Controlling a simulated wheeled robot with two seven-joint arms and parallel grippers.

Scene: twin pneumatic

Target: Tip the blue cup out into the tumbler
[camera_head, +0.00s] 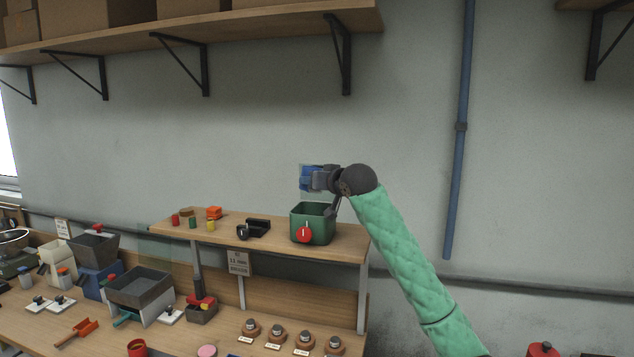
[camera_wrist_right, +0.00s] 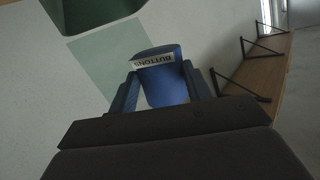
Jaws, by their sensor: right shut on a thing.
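My right gripper (camera_head: 318,178) is shut on the blue cup (camera_head: 306,178), above the raised shelf. In the right wrist view, the cup (camera_wrist_right: 164,84) sits between the two fingers (camera_wrist_right: 163,88) and carries a white label reading "BUTTONS". Its tilt and contents cannot be made out. A green, open-topped, square container (camera_head: 312,224) with a red round knob on its front stands on the shelf just below the gripper; it looks like the tumbler. Part of it shows at the top of the right wrist view (camera_wrist_right: 90,12). The cup is apart from it. My left gripper is not in view.
Hoppers (camera_head: 140,286) and other tools crowd the bench below. A wall shelf (camera_head: 270,22) with boxes hangs above. A blue pipe (camera_head: 460,150) runs down the wall at right.

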